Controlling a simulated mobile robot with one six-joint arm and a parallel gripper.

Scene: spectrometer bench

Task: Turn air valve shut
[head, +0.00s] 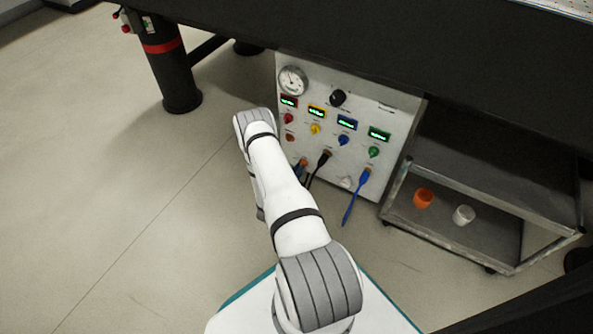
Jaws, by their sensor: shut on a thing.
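A light grey control panel (405,110) hangs under the dark bench. It carries a round gauge (292,81) and a black knob (338,98) at the top. Below are small displays with red (288,118), yellow (315,128), blue (342,140) and green (374,152) knobs. Small red fittings (125,28) show by the bench leg at the upper left. I cannot tell from this view which part is the air valve or how far it is turned. My gripper is not visible; my white arm reaches towards the panel's left side and hides what lies behind it.
Orange, black (323,158) and blue (363,178) cables plug into the panel's bottom. A low metal cart (440,232) at right holds an orange cup (423,197) and a white cup (464,215). A thick black bench leg (172,75) stands at upper left. The left floor is clear.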

